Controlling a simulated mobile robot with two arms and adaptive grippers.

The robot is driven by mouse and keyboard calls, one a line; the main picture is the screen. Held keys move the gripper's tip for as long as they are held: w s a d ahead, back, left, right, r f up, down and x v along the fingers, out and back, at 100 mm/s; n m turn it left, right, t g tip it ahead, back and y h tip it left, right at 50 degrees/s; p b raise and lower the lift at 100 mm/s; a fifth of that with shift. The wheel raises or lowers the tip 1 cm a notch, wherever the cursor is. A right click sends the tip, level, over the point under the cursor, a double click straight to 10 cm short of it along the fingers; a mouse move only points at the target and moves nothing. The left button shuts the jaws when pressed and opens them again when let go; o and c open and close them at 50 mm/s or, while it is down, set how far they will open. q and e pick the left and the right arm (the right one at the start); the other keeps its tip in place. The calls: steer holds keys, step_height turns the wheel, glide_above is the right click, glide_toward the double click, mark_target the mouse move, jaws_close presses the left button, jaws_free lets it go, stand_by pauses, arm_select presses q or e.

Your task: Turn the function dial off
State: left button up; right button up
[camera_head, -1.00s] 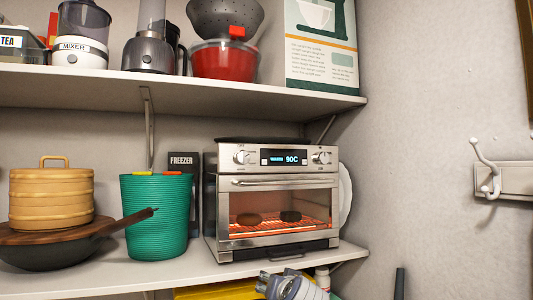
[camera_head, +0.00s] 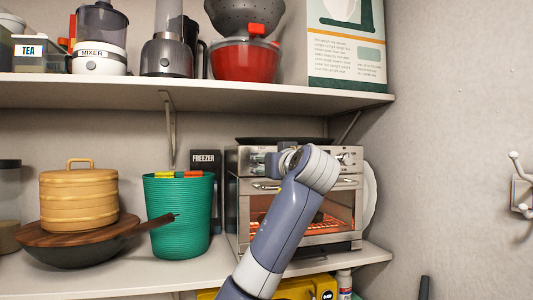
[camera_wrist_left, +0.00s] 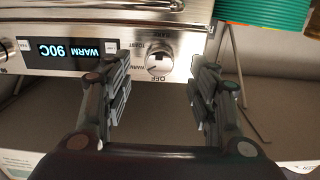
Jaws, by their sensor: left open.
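The toaster oven (camera_head: 232,200) stands on the lower shelf, its heaters glowing orange. In the left wrist view, which is upside down, the function dial (camera_wrist_left: 159,62) is a round silver knob with OFF, WARM and TOAST marks around it. The display (camera_wrist_left: 70,50) beside it reads WARM 90C. My left gripper (camera_wrist_left: 160,72) is open, its two fingers on either side of the dial in that view; I cannot tell if they touch it. In the head view my left gripper (camera_head: 277,162) is in front of the panel's left part, hiding the dial and display. My right gripper is not in view.
Another knob (camera_head: 345,158) is at the panel's right. A teal basket (camera_head: 180,220) stands just left of the oven, with a dark FREEZER box (camera_head: 205,162) behind it. The upper shelf (camera_head: 200,90) is above the oven. A wall hook (camera_head: 521,185) is at far right.

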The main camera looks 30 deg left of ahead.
arm_select(q)
steer(key=p+x, duration=0.2)
steer(key=x, duration=0.2)
steer(key=shift+r, duration=0.1)
steer(key=shift+w+a, duration=0.1)
steer(key=shift+w, duration=0.05)
steer(key=c, duration=1.1)
